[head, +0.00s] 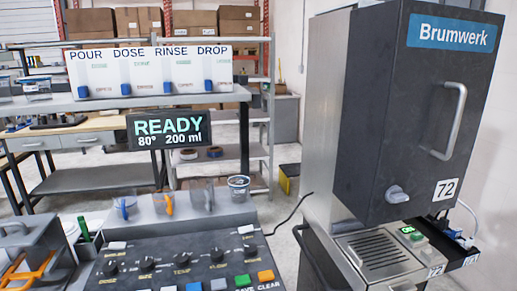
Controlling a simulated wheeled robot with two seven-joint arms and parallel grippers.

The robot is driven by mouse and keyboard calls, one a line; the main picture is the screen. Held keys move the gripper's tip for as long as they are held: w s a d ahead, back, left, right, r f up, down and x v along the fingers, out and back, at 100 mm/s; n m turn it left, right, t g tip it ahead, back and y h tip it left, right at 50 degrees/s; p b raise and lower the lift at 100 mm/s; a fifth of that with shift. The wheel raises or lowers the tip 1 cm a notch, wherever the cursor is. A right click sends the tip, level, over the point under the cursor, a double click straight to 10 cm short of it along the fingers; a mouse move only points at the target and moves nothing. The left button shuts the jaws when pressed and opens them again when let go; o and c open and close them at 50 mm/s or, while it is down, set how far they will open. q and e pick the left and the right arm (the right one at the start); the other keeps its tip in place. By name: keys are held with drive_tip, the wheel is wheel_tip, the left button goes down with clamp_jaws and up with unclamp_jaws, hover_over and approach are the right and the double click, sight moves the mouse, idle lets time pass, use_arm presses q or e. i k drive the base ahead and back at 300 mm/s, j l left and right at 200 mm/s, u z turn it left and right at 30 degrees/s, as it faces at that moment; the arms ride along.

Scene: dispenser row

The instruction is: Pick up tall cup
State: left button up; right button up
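Several small cups or jugs stand in a row on the ledge behind the control console. One with a blue part (125,208) is at the left, and one with an orange part (164,204) is beside it. A clear, taller-looking vessel (204,195) stands third. A clear cup with a dark rim (239,188) is at the right end. I cannot tell for certain which is the tall cup. Neither of my grippers shows in the head view.
A grey console (180,263) with knobs and coloured buttons fills the lower middle. A tall dark Brumwerk machine (415,120) stands at the right. A READY sign (169,130) stands behind the cups. Orange-handled equipment (30,268) is at lower left.

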sight(239, 190)
drive_tip(key=l+z, duration=0.3)
drive_tip(key=l, duration=0.4)
drive_tip(key=i+l+z, duration=0.1)
drive_tip(key=l+z, duration=0.2)
drive_tip(key=l, duration=0.4)
